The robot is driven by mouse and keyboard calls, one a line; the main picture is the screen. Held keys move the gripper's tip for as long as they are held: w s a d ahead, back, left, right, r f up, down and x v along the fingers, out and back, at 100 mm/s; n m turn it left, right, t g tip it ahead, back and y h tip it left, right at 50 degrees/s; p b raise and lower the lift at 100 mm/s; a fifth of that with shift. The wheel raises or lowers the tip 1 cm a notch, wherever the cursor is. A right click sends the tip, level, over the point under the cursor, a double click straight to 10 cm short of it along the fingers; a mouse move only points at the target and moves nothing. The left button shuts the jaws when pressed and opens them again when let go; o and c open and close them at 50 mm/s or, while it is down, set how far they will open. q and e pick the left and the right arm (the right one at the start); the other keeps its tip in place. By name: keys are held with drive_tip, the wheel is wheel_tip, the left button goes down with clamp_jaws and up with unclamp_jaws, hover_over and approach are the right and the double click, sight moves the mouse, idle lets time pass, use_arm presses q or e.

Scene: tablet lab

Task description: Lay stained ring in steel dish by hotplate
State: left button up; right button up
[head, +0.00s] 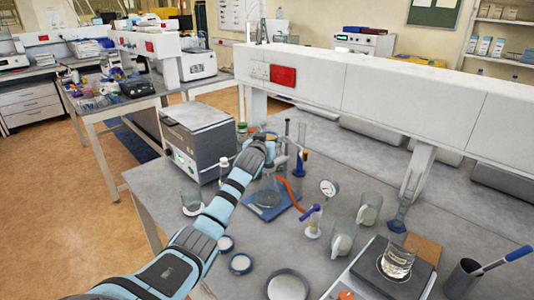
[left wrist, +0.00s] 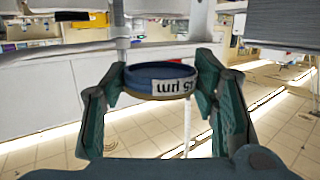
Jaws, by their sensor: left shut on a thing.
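My left gripper (head: 266,139) is shut on a small ring (left wrist: 160,84) with a blue-grey inside and a white label that reads upside down, seemingly 45 µm. In the left wrist view the ring sits between the two fingertips, clear of any surface; no stain can be made out. In the head view the gripper is above the back of the bench, near the glass flask, and mostly hides the ring. A round pale metal dish (head: 288,286) lies empty at the front of the bench, left of the hotplate (head: 410,262). My right gripper is not in view.
A beaker (head: 397,262) stands on the hotplate. Two similar small rings (head: 240,263) (head: 225,243) lie left of the dish. The flask (head: 267,190), a blue stand, a gauge (head: 328,188) and glass jugs (head: 343,236) crowd the middle. A grey box-shaped instrument (head: 197,138) stands behind left.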

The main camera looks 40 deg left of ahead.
use_arm(q)
wheel_tip(320, 180, down, 4)
drive_tip(key=shift+d+f, duration=0.1)
drive_tip(key=shift+f, duration=0.15)
drive_tip(key=o, duration=0.9)
drive_tip(key=shift+c, duration=0.2)
